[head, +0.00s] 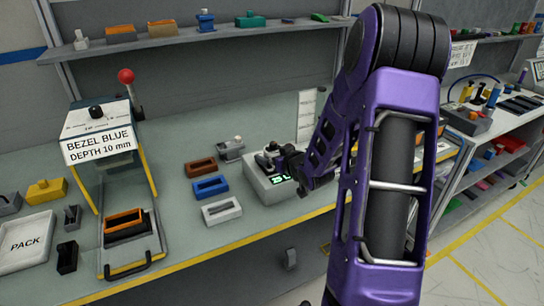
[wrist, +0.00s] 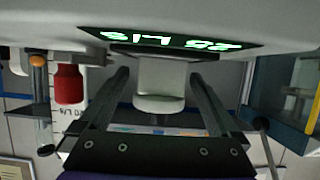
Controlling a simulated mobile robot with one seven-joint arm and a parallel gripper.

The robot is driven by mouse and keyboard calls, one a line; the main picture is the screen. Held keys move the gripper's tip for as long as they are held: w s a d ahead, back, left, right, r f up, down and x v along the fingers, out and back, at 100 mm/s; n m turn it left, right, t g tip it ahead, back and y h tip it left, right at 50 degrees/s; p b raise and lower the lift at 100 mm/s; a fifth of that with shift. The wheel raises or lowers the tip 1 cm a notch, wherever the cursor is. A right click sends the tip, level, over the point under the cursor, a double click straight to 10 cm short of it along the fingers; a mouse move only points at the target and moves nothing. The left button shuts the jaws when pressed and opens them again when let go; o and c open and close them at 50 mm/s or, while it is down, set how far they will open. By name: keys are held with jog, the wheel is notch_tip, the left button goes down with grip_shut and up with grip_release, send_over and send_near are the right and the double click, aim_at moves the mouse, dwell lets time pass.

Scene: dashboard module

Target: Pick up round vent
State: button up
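In the head view my gripper (head: 292,163) is over the grey device with a green display (head: 262,186) on the bench. In the wrist view my gripper (wrist: 160,78) has its two dark fingers apart. A pale grey piece with a rounded lower end (wrist: 160,88) lies between the fingers, with a narrow gap visible on each side. I cannot tell for sure whether this piece is the round vent. The device's green display (wrist: 170,40) shows upside down above it. My arm hides part of the bench on the right.
Brown (head: 202,166), blue (head: 210,187) and white (head: 221,210) bezels lie left of the device. A small grey fixture (head: 230,150) stands behind them. A shelf (head: 200,32) runs above.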

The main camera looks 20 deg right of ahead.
grip_shut()
